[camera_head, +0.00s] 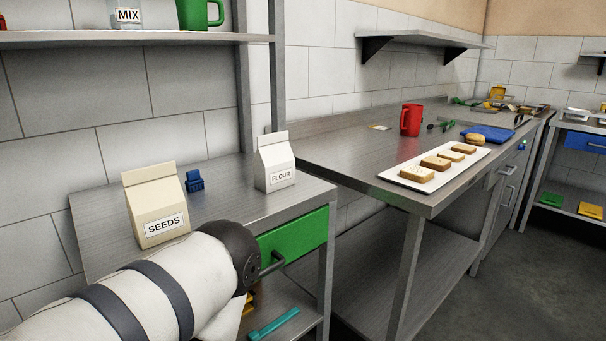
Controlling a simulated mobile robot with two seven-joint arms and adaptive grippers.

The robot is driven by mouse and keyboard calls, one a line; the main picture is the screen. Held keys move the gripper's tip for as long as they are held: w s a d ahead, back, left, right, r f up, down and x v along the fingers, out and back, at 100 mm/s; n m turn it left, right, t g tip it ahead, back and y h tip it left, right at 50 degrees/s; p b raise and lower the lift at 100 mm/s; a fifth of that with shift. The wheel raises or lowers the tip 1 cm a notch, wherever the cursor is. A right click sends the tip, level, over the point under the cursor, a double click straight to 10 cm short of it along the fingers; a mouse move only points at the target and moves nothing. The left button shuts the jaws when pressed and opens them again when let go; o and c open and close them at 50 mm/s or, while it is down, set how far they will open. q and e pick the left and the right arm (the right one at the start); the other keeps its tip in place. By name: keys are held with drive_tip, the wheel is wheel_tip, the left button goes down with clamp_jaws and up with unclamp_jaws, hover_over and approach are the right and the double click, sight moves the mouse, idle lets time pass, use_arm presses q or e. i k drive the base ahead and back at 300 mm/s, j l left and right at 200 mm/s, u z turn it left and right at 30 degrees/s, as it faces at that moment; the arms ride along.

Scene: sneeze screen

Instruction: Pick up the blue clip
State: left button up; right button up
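A small blue clip (195,181) stands on the metal table at the left, between the SEEDS bag and the FLOUR bag and toward the back. It looks upright and nothing holds it. A white arm of mine with dark bands comes in from the lower left and reaches over the front of this table. Its dark end is beside the green drawer front, and no fingers show there. Neither gripper can be seen, so I cannot tell what they hold.
The SEEDS bag (156,206) stands in front of the clip to the left, the FLOUR bag (274,163) to its right. A green drawer (293,241) is under the table. A shelf (130,39) hangs above. A longer counter (340,150) holds a red mug (411,120) and a bread tray (394,177).

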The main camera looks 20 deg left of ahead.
sight(194, 183)
drive_tip(key=i+l+u, duration=0.15)
drive_tip(key=l+u, duration=0.2)
drive_tip(key=i+l+u, duration=0.1)
drive_tip(key=l+u, duration=0.65)
drive_tip(key=i+l, duration=0.05)
drive_tip(key=l, duration=0.05)
